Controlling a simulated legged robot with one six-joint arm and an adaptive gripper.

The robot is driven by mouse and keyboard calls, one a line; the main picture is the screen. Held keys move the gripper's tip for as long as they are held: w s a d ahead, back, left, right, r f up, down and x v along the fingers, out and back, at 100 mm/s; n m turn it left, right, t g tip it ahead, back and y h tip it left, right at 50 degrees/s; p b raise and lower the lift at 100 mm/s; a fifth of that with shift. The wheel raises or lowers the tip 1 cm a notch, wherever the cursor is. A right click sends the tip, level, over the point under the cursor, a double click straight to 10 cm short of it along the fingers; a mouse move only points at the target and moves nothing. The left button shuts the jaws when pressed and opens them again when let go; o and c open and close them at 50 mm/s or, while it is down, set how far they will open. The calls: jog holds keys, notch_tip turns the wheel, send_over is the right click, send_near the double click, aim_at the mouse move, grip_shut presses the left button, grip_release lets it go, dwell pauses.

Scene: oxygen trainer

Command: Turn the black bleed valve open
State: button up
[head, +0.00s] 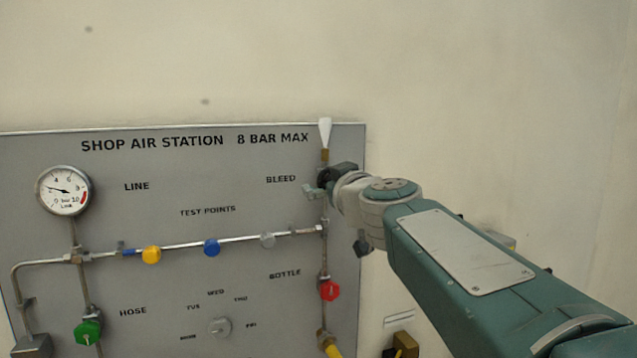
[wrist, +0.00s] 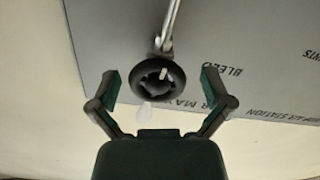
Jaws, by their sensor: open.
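The black bleed valve (wrist: 152,91) shows in the wrist view as a round black knob with a pale pointer mark, on a metal pipe. My gripper (wrist: 160,74) is open, with one finger on each side of the knob and a visible gap on both sides. I cannot tell how deep the fingertips reach relative to it.
The grey panel (head: 190,290) carries a gauge (head: 63,190), a green knob (head: 87,332), a red knob (head: 330,290) below my gripper, and yellow and blue test points along a pipe. A white cone (head: 325,131) tops the bleed pipe.

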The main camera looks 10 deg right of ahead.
jog(key=s+d, duration=0.1)
jog(key=s, duration=1.1)
jog(key=shift+d, duration=0.3)
